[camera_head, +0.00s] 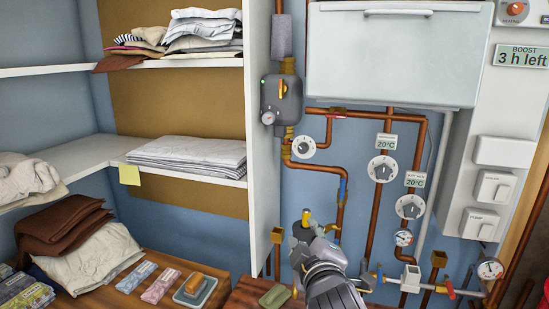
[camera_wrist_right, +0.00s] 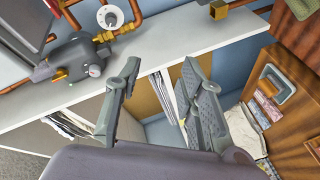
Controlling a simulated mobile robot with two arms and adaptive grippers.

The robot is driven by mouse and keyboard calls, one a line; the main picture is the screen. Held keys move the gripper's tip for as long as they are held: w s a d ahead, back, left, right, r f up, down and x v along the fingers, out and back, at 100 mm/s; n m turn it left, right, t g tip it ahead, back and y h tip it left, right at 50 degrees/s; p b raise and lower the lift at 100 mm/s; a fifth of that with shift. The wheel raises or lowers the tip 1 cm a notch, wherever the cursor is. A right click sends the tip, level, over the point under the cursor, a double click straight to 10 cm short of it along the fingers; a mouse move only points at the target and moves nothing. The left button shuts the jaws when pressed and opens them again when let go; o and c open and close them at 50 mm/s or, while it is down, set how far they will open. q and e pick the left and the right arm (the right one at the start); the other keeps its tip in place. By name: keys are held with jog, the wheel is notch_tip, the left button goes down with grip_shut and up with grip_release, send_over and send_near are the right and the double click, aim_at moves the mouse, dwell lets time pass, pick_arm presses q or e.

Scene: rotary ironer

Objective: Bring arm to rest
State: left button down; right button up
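My right gripper (camera_head: 312,238) comes up from the bottom of the head view, in front of the blue wall with the copper pipes, just right of the white shelf side panel. In the right wrist view my right gripper (camera_wrist_right: 160,72) shows its two fingers spread apart, with nothing between them. The side panel and the shelf stacks show behind the fingers. My left arm and left gripper are in neither view. No rotary ironer shows.
White shelves (camera_head: 60,158) with folded laundry (camera_head: 188,153) stand at left. A wooden surface (camera_head: 215,299) below carries packets and a brush in a tray (camera_head: 195,289). Copper pipes (camera_head: 376,215), dials and a white boiler box (camera_head: 395,55) fill the wall. A grey pump (camera_head: 282,98) sits by the panel.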

jog(key=s+d+f+m+g, duration=0.3)
jog(key=s+d+f, duration=0.15)
jog(key=f, duration=0.55)
jog(key=s+d+f+m+g, duration=0.25)
jog(key=s+f, duration=0.25)
jog(key=f, duration=0.5)
jog(key=s+d+f+m+g, duration=0.2)
jog(key=s+f, duration=0.2)
jog(key=s, duration=0.3)
jog(key=s+d+f+m+g+h, duration=0.1)
jog(key=s+d+f+g, duration=0.2)
jog(key=s+f, duration=0.35)
jog(key=s+d+f+m+g, duration=0.2)
jog(key=s, duration=0.7)
notch_tip(320, 180, down, 27)
jog(key=s+g, duration=0.1)
jog(key=s, duration=0.1)
jog(key=s+d+f+g, duration=0.1)
jog(key=s+d+f, duration=0.2)
jog(key=s+f, duration=1.2)
jog(key=shift+s+f, duration=0.4)
jog(key=shift+s, duration=0.25)
jog(key=shift+n+g, duration=0.25)
